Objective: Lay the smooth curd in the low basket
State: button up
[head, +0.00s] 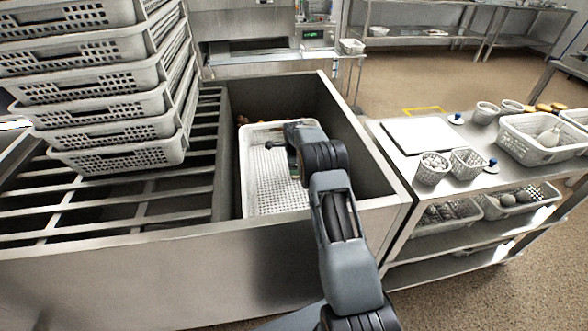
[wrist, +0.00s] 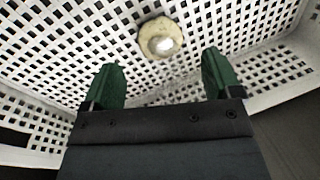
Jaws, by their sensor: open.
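The low basket (head: 262,133) is white and perforated and sits down in the metal well. My gripper (head: 292,172) reaches down into it, partly hidden behind my arm. In the wrist view its two green fingers (wrist: 160,68) are apart with nothing between them. A small round cream piece with a shiny bright middle (wrist: 148,33), which looks like the smooth curd, lies on the basket's perforated floor (wrist: 60,45), just beyond the fingertips and apart from them. I cannot make out this piece in the head view.
Stacked white baskets (head: 105,100) stand on the slatted rack at left. The well's metal walls (head: 350,130) enclose the low basket closely. At right, a steel table holds a white board (head: 425,137), small baskets (head: 433,172) and a larger basket (head: 540,150).

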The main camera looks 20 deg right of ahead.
aim_at(294, 177)
jog(key=v, duration=0.6)
dwell(0.5)
jog(key=s+a+f+n+g+p, duration=0.1)
jog(key=s+a+n+g, duration=0.1)
jog(key=s+n, duration=0.6)
jog(key=s+a+r+n+t+p, duration=0.1)
jog(key=s+a+r+n+p, duration=0.2)
jog(key=s+r, duration=0.6)
jog(key=s+a+r+n+t+p, duration=0.1)
jog(key=s+a+r+n+p, duration=0.3)
jog(key=s+r, duration=0.6)
jog(key=s+a+r+n+t+y+p, duration=0.1)
jog(key=s+a+r+n+p, duration=0.3)
jog(key=s+r+n, duration=0.3)
notch_tip(294, 177, up, 3)
jog(key=s+p, duration=0.1)
jog(key=s, duration=0.2)
jog(key=shift+r+n, duration=0.2)
jog(key=shift+n, duration=0.1)
